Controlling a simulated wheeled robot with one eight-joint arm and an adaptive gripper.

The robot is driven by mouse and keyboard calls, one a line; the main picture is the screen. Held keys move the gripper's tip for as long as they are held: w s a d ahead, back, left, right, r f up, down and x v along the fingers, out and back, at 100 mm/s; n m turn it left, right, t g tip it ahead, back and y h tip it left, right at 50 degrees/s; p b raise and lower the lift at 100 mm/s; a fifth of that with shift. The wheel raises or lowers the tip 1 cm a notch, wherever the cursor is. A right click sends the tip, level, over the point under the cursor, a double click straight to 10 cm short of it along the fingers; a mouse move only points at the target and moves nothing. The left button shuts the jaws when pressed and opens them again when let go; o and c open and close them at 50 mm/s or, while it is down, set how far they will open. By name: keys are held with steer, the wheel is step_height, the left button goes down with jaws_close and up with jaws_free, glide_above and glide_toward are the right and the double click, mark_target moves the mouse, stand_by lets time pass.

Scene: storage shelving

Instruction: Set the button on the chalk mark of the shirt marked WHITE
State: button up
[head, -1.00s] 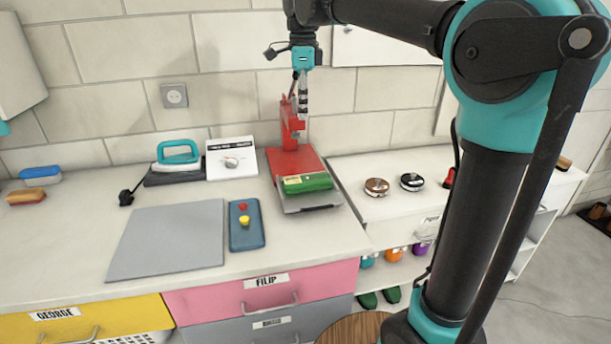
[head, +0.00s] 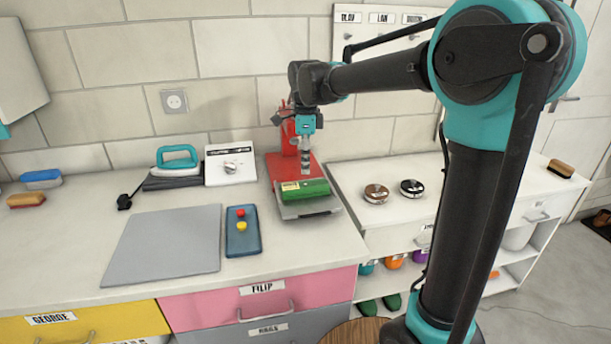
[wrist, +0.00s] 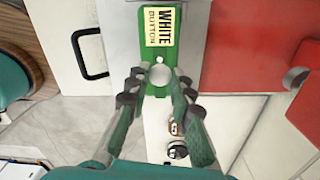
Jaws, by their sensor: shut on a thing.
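The green shirt (head: 312,189), folded like a block, lies on the grey plate (head: 310,209) at the front of the red press (head: 283,165). Its pale label reads WHITE BUTTON in the wrist view (wrist: 161,27). My gripper (head: 306,172) points down just above the shirt in the head view. In the wrist view my gripper (wrist: 158,84) has its fingertips on either side of a round white button (wrist: 159,75), held over the green cloth beside the label. I cannot tell whether the button touches the cloth.
A blue tray (head: 243,246) holds a red button (head: 241,212) and a yellow button (head: 241,226). A grey mat (head: 165,240), an iron (head: 177,158) and a white box (head: 231,165) are on the left. Two round tins (head: 376,193) stand on the right counter. The press column rises close behind my gripper.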

mark_target(305, 184)
steer(key=shift+f, duration=2.2)
steer(key=shift+f, duration=0.1)
steer(key=o, duration=0.7)
steer(key=shift+o, duration=0.2)
step_height(305, 184, up, 12)
steer(key=shift+r, duration=0.15)
